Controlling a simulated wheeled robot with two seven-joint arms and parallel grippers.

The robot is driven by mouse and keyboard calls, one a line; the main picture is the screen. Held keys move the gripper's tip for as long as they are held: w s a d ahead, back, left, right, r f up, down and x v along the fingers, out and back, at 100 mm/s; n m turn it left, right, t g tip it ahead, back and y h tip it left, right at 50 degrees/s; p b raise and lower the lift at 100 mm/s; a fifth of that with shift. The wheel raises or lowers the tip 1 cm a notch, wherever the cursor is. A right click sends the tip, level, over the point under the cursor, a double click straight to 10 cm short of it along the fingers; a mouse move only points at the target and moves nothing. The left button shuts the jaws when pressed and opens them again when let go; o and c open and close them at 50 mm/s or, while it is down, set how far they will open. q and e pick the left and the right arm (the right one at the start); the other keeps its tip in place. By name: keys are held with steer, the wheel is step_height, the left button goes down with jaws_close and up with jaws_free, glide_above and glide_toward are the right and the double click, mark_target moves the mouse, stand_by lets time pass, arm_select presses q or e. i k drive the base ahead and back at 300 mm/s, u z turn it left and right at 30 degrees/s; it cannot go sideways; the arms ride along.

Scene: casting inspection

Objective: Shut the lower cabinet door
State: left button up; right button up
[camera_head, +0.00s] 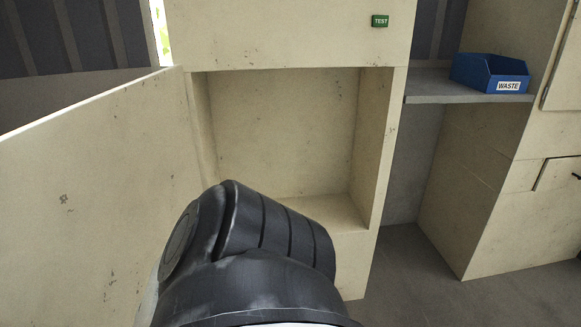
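The lower cabinet (385,150) is a cream, worn box with an open, empty compartment (285,120) facing me. Its door (90,200) is a large cream panel at the left. It stands wide open, hinged at the cabinet's left edge and reaching toward me. A black, rounded link of my own arm fills the bottom middle and hides the lower left of the opening and part of the door's lower area. Neither of my grippers shows in this view.
A green TEST label (380,21) is on the cabinet's upper front. To the right, a grey shelf (440,88) holds a blue WASTE bin (492,72). Another cream cabinet (480,190) stands farther right. Bare grey floor (425,275) lies between them.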

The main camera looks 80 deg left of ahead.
mark_target(93, 191)
steer(key=k, duration=2.2)
steer(key=u, duration=0.35)
steer(key=k, duration=0.95)
steer(key=u, duration=1.25)
steer(key=i, duration=0.5)
steer(key=u, duration=0.05)
